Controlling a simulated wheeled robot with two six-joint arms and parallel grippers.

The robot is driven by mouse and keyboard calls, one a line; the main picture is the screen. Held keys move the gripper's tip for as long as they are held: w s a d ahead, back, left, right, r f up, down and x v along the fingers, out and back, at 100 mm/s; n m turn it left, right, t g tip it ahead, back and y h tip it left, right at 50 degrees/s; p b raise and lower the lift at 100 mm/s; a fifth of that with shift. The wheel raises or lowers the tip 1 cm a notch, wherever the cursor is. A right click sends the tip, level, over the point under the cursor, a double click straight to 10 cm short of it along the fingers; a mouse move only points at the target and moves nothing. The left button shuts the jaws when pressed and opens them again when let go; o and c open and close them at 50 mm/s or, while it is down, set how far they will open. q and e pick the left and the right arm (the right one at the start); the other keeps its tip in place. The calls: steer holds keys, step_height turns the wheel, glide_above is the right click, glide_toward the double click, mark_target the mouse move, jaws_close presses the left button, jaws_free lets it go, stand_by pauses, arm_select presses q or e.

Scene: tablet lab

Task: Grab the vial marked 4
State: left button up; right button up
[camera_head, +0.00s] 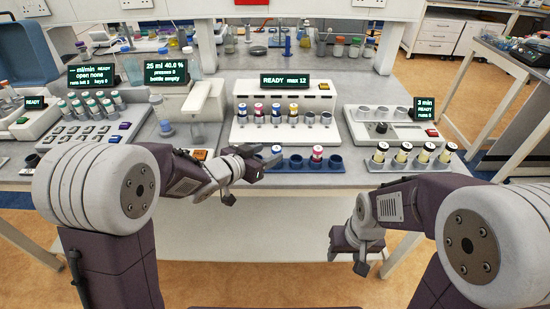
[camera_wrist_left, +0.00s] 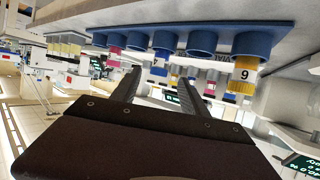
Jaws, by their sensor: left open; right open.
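No label reading 4 is legible in either view. In the left wrist view the rack (camera_wrist_left: 285,38) crosses the top, with a yellow vial marked 6 (camera_wrist_left: 243,75), a blue-labelled vial (camera_wrist_left: 158,70) and a pink one (camera_wrist_left: 115,55). My left gripper (camera_head: 246,176) is open and empty at the rack's left front; its fingers (camera_wrist_left: 155,84) point toward the rack. My right gripper (camera_head: 348,262) is open and empty, low in front of the table.
A white machine (camera_head: 320,134) behind the rack holds several capped vials. A dispenser (camera_head: 205,98) and a keypad block (camera_head: 65,135) stand left. Space in front of the table is clear.

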mark_target(274, 151)
arm_select(q)
steer(key=x, duration=0.4)
steer(key=shift+w+d+f, duration=0.1)
steer(key=shift+w+d, duration=0.15)
steer(key=shift+d, duration=0.1)
steer(key=shift+w+d+f, duration=0.1)
steer(key=shift+w+d, duration=0.05)
steer(key=shift+w, duration=0.2)
jaws_close()
